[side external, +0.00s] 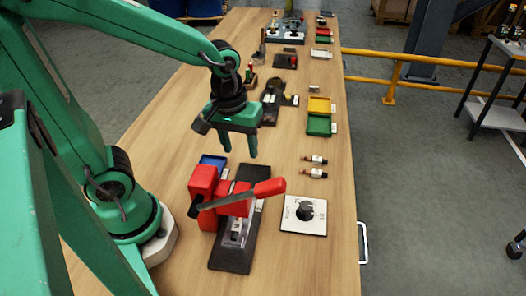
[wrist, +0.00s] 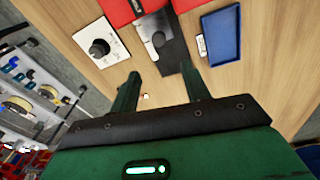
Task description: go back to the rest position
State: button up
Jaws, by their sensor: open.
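My gripper (side external: 238,143) is green and hangs over the wooden table, pointing down, just beyond the red clamp device. Its two fingers are apart with nothing between them. In the wrist view my gripper (wrist: 160,88) also shows open and empty, with bare table and a small pale spot beyond the fingertips.
A red lever device (side external: 232,199) on a dark base stands in front of my gripper, beside a blue tray (side external: 213,161). A white dial plate (side external: 303,215) lies to the right. Yellow (side external: 319,105) and green trays (side external: 319,125) lie farther back.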

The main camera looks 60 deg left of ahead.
jog(key=s+a+r+m+t, duration=0.3)
jog(key=r+m+t, duration=0.1)
jog(key=r+m, duration=0.3)
jog(key=shift+a+v, duration=0.25)
jog(key=shift+v, duration=0.85)
